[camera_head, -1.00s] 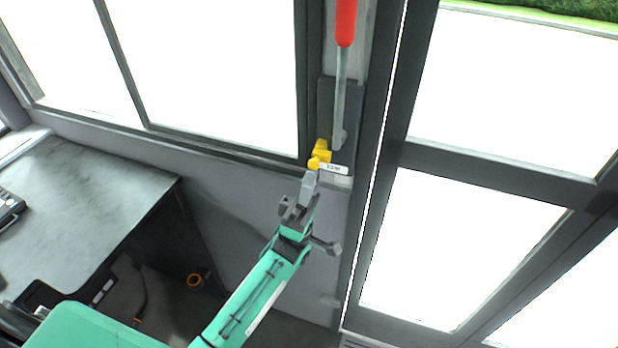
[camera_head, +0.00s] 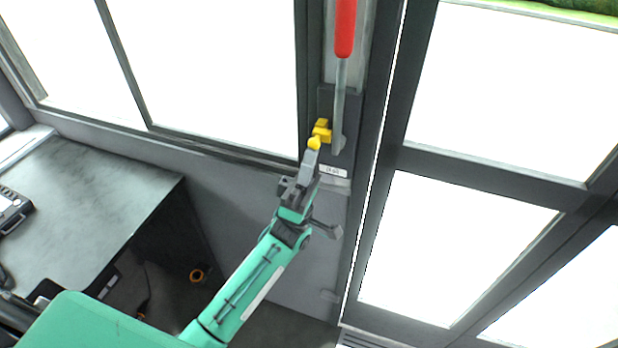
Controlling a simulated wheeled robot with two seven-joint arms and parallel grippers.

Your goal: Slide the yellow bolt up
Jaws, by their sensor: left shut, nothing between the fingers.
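The yellow bolt (camera_head: 323,132) sits on a dark plate on the grey post between the window and the door. Its round knob sticks out at the lower left. My left gripper (camera_head: 311,157) is shut and empty. Its fingertips are right below the knob and appear to touch it from underneath. The fingers hide a little of the area under the knob. My right gripper is not in view.
A grey lever with a red handle (camera_head: 345,30) stands just above and right of the bolt. A small white label (camera_head: 333,171) is below it. A grey desk (camera_head: 90,200) is at left. A glass door (camera_head: 455,250) is at right.

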